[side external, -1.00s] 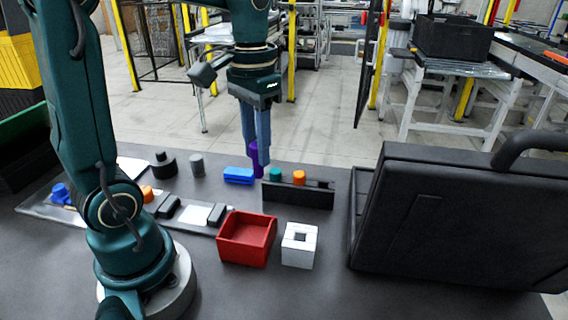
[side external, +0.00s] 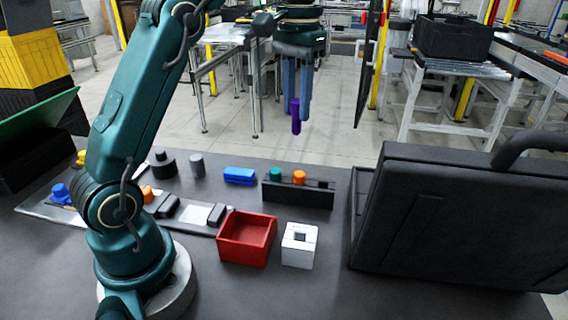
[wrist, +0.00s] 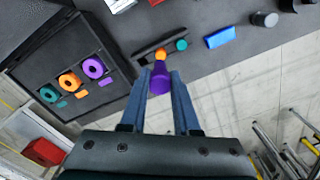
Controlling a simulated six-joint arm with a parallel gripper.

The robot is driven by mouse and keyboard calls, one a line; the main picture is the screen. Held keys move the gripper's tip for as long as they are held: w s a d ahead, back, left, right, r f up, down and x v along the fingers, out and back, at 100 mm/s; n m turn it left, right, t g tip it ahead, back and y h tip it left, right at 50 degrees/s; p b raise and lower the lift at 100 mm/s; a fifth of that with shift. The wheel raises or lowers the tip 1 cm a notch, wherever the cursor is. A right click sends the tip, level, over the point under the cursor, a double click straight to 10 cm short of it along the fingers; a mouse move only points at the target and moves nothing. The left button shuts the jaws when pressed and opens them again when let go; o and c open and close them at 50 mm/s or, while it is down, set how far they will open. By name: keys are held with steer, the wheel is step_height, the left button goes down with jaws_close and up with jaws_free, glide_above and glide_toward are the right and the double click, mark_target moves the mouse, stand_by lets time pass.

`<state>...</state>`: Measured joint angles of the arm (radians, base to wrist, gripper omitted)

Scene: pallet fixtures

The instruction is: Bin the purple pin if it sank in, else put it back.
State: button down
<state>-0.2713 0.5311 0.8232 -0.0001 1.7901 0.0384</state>
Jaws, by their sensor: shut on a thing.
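My gripper (side external: 297,108) is shut on the purple pin (side external: 295,118) and holds it upright in the air, well above the table and the black rack. In the wrist view the purple pin (wrist: 160,85) sits between the two blue fingers. The black rack (side external: 297,198) holds a teal pin (side external: 275,174) and an orange pin (side external: 299,177); its right part shows no pin. A red open box (side external: 243,256) stands in front of the rack and looks empty. A white block (side external: 298,257) with a square hole in its top stands to the box's right.
A large black case (side external: 460,225) stands open at the right; the wrist view shows purple, orange and teal rings (wrist: 69,81) in it. A blue block (side external: 239,175) and grey cylinder (side external: 197,165) lie left of the rack. A tray (side external: 92,217) with parts is farther left.

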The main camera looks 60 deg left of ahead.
steer(key=w+d+f, duration=0.2)
steer(key=w+f, duration=0.3)
steer(key=f, duration=0.6)
steer(key=shift+w+d+f+m, duration=0.2)
steer(key=shift+d+f+m, duration=0.05)
steer(key=shift+d+m, duration=0.15)
stand_by(0.9)
steer(key=shift+f, duration=1.2)
stand_by(1.2)
steer(key=c, duration=0.6)
jaws_free()
steer(key=shift+o, duration=0.2)
steer(key=o, duration=0.4)
